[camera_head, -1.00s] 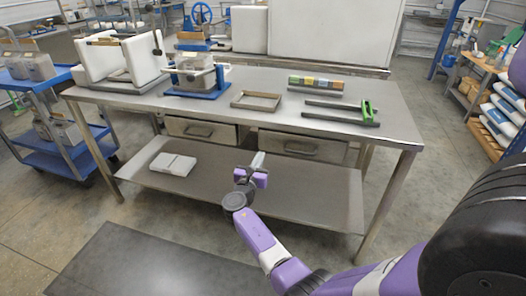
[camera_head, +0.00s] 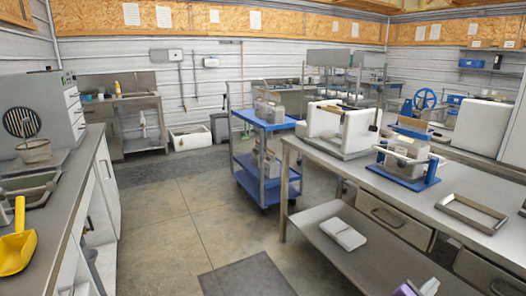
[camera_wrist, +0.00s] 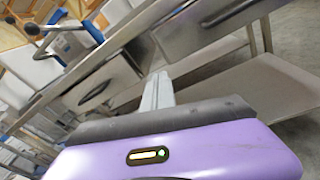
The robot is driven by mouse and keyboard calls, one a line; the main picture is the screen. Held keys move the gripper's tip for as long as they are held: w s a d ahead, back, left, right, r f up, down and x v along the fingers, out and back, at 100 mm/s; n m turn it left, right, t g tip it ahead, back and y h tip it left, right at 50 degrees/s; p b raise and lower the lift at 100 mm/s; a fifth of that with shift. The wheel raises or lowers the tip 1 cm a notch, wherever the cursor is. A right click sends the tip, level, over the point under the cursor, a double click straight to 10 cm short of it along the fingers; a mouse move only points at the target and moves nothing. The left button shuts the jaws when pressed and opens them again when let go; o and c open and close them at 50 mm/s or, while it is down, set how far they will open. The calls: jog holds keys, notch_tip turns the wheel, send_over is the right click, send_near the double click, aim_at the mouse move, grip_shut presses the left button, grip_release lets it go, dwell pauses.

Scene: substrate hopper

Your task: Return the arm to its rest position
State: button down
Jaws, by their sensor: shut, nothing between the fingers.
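My gripper shows in the wrist view (camera_wrist: 158,92) as a purple body with pale fingers closed together, nothing between them. In that view it is in front of the steel workbench's drawers and lower shelf, apart from them as far as I can tell. In the head view only a small purple and pale part of my gripper (camera_head: 420,288) shows at the bottom edge, low beside the workbench (camera_head: 455,196). The rest of my arm is out of the head view.
A blue trolley (camera_head: 262,183) carrying grey containers stands left of the workbench. A white block (camera_head: 344,234) lies on the lower shelf. A blue-based device (camera_head: 403,180) and an empty frame (camera_head: 471,213) are on top. A yellow scoop (camera_head: 16,245) lies on the left counter.

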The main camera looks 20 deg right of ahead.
jog(key=s+a+m+t+y+p, duration=0.15)
jog(key=a+m+t+y, duration=0.8)
jog(key=a, duration=1.65)
jog(key=s+a+r+m+y+p, duration=0.1)
jog(key=s+a+r+m+y, duration=0.1)
jog(key=s+a+r, duration=0.2)
jog(key=s+a+r+m+t+y+p, duration=0.1)
jog(key=s+a+r+m+y, duration=0.1)
jog(key=s+a+r, duration=0.3)
jog(key=s+a+r+m+t+y+p, duration=0.1)
jog(key=s+a+r+m+y, duration=0.2)
jog(key=s+a, duration=0.8)
jog(key=v, duration=0.5)
jog(key=shift+r, duration=0.2)
jog(key=shift+s+d+y, duration=0.1)
jog(key=shift+d+y, duration=0.05)
jog(key=shift+y, duration=0.1)
